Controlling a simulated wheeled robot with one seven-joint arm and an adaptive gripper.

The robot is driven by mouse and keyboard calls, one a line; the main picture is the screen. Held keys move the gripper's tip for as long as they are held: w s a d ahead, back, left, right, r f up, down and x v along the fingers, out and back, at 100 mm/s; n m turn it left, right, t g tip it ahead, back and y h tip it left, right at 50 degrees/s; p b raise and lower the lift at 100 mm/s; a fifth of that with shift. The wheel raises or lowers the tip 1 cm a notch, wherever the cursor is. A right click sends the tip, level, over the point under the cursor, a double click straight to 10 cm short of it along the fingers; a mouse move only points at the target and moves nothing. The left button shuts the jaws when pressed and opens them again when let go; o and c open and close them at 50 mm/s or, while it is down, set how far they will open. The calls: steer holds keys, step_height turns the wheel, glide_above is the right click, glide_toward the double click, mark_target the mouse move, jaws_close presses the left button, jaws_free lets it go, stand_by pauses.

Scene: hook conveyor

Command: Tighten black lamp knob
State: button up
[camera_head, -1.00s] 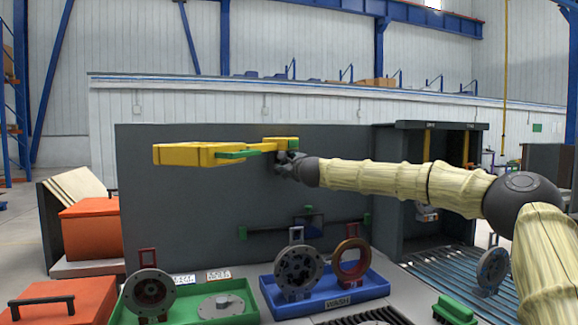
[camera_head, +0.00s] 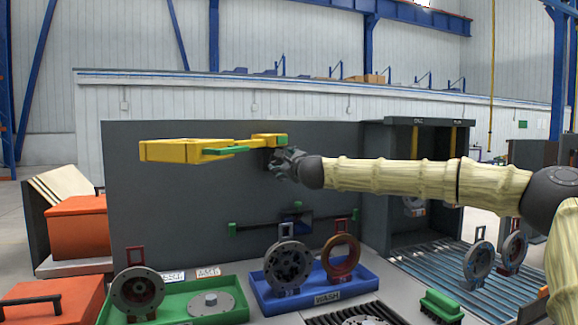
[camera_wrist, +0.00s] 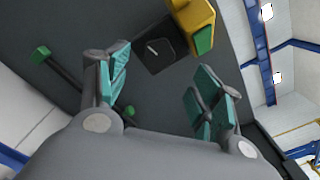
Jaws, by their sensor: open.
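The yellow lamp (camera_head: 190,150) with green parts is fixed high on the dark panel, its arm reaching left. In the wrist view, the lamp's yellow and green end (camera_wrist: 196,26) is at the top. Next to it is the black square knob (camera_wrist: 158,50) with a pale line on its face. My gripper (camera_wrist: 161,72) is open and empty, its teal-padded fingers apart with the knob showing beyond and between their tips. In the head view, my gripper (camera_head: 276,163) is just below the lamp's right end; the knob cannot be made out there.
The dark panel (camera_head: 180,205) stands behind. Below are a green tray (camera_head: 240,312), a blue tray (camera_head: 370,290) with two upright rings, and a green brush (camera_head: 441,304). A roller conveyor (camera_head: 440,268) carrying ring parts runs at right. Orange bins (camera_head: 78,232) stand at left.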

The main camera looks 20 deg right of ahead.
steer(key=shift+s+d, duration=0.1)
steer(key=shift+s, duration=1.75)
